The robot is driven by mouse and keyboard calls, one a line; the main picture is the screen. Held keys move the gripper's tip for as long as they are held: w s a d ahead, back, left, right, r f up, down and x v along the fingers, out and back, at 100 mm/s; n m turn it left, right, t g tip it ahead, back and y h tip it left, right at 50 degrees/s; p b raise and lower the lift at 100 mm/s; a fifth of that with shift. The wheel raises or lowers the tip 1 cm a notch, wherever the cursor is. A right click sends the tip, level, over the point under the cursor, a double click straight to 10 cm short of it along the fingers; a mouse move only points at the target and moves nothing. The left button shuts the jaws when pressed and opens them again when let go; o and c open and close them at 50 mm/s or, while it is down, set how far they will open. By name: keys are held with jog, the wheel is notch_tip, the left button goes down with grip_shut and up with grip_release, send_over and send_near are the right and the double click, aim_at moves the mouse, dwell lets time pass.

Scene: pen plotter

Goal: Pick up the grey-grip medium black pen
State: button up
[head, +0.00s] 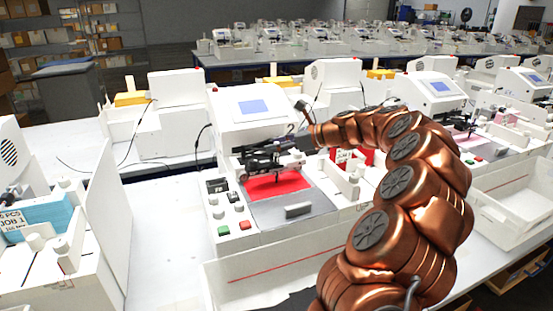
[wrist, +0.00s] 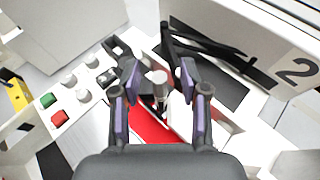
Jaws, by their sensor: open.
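My gripper (wrist: 158,88) is open in the wrist view, its two purple-padded fingers apart. A grey, round-topped upright piece (wrist: 159,84) stands between them, with gaps on both sides; it looks like the grey-grip pen seen from above, but its lower part is hidden. In the head view my gripper (head: 262,163) is over the red sheet (head: 275,186) of the plotter marked 2. The pen cannot be made out there, as the dark gripper covers that spot.
The plotter's button panel (wrist: 73,98) lies left of my gripper in the wrist view. Black bars (wrist: 212,47) and a white block marked 2 (wrist: 297,72) are close on the right. In the head view a white tray (head: 262,277) is in front, with other plotters around.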

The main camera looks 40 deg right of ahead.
jog(key=shift+c, duration=0.3)
grip_shut()
